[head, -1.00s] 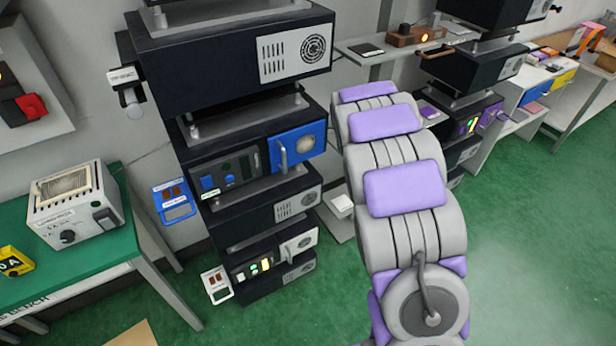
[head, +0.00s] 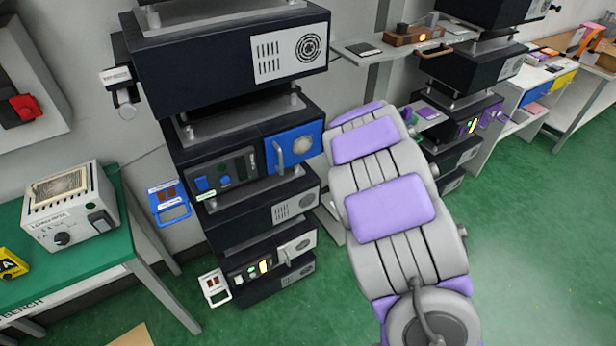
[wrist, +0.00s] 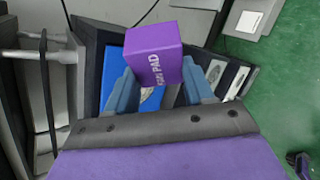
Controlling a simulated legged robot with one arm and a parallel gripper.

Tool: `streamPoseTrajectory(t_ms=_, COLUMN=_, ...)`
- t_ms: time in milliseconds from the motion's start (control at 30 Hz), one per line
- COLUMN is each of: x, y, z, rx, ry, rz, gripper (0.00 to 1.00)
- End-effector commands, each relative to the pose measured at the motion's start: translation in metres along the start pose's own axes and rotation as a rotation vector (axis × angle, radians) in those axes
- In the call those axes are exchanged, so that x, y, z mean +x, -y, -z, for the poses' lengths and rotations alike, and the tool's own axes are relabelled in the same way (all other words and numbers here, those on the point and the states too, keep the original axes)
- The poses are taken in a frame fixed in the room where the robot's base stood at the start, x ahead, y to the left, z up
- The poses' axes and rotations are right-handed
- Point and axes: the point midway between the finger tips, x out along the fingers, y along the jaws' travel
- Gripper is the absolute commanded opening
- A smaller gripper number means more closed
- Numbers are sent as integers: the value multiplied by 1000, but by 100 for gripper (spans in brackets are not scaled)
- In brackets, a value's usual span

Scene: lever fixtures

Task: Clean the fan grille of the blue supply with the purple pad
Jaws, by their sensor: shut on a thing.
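My gripper (wrist: 152,98) is shut on the purple pad (wrist: 153,55), a block with white lettering, held out in front of the fingers in the wrist view. The pad's distance from the grille cannot be told. In the head view my arm hides the gripper and pad.
A green bench (head: 85,245) with a white box (head: 72,208) stands at left. A second rack (head: 470,70) and shelves stand behind my arm. Green floor (head: 530,240) is clear at right.

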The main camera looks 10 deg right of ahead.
Motion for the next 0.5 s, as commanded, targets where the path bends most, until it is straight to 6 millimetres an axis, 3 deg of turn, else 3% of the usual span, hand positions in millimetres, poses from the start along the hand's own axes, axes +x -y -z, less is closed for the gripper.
streamPoseTrajectory(t_ms=167, x=2, y=-4, z=24, rx=-116, ry=-39, rz=-139, gripper=28)
streamPoseTrajectory(t_ms=333, x=3, y=-12, z=64, rx=-234, ry=-98, rz=-326, gripper=28)
streamPoseTrajectory(t_ms=500, x=0, y=-8, z=101, rx=-318, ry=-165, rz=-500, gripper=28)
